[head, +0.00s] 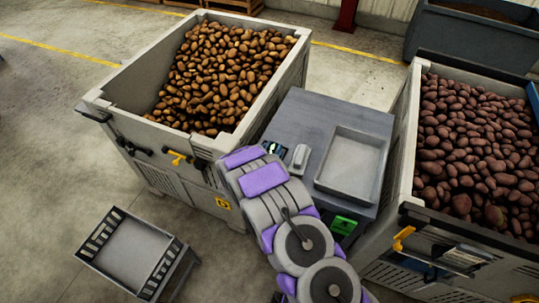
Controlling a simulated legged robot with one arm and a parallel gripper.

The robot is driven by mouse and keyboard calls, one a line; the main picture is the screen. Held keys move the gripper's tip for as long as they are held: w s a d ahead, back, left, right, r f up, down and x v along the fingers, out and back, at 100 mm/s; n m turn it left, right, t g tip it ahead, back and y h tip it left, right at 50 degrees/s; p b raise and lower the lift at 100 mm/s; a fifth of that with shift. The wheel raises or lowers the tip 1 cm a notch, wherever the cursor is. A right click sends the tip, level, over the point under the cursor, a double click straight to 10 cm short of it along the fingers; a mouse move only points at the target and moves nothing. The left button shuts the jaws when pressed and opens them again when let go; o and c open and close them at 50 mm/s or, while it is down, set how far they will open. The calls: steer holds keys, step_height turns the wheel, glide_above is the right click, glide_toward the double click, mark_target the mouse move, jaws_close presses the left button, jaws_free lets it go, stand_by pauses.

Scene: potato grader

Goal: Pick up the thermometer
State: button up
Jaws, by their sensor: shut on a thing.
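My gripper (276,149) is at the left edge of the grey table, mostly hidden behind my own purple and grey arm. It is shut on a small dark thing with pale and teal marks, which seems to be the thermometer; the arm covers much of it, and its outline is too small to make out. I cannot tell whether it touches the table top. A small light-grey block-like object (299,158) stands just right of the gripper.
The grey table (315,112) holds a shallow grey tray (376,146). A bin (106,101) of brown potatoes stands left, another bin (399,143) of reddish potatoes right. An empty slotted crate (130,252) is at lower left. The floor between crate and left bin is open.

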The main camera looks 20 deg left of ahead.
steer(key=shift+a, duration=0.1)
steer(key=shift+c, duration=1.2)
steer(key=shift+r, duration=0.1)
